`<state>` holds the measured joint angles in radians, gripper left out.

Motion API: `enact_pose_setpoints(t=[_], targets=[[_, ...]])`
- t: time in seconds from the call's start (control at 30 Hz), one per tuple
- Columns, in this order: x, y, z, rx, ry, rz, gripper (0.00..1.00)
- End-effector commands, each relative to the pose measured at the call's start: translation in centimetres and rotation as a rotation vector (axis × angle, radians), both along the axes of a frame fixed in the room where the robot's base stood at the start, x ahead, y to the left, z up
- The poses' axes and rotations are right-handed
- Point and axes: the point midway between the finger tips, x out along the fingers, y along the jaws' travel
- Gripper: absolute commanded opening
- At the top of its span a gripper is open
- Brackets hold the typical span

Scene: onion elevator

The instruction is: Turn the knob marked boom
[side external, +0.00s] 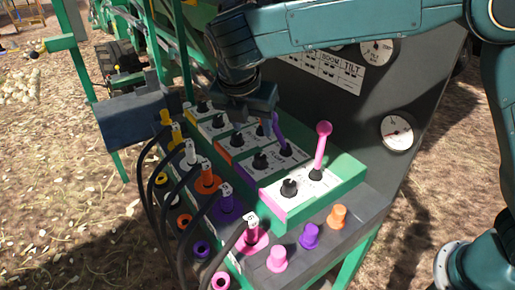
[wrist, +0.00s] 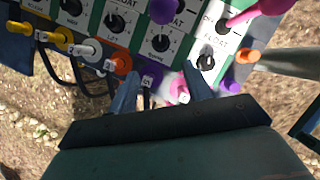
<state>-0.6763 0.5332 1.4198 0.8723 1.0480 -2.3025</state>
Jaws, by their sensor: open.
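A control box carries several black knobs on white plates. One knob (side external: 289,187) is on the pink-edged module nearest the side camera. Another knob (side external: 260,160) is on the purple module, and it shows in the wrist view (wrist: 160,43). More knobs run toward the far end. A plate with the words BOOM and TILT (side external: 325,70) is on the dark panel behind; I cannot read which knob is marked boom. My gripper (wrist: 161,88) is open and empty, above the box. In the side view my gripper (side external: 247,98) hides part of the far modules.
A pink lever (side external: 321,148) and a purple lever (side external: 277,132) stand up from the modules. Colored plugs with black cables line the front edge, including a purple plug (side external: 226,202). Loose pink, purple and orange caps (side external: 337,215) sit at the right. Gauges (side external: 397,132) are on the panel.

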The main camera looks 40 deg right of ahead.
Motion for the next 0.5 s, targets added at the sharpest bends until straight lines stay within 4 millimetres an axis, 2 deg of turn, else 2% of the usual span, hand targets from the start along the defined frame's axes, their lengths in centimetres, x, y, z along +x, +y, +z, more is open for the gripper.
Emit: enact_pose_setpoints(t=[0.27,0.5], targets=[[0.5,-0.9,-2.2,-0.001,0.002,-0.003,0.50],[1.3,-2.0,-5.6,-0.002,0.004,-0.003,0.50]])
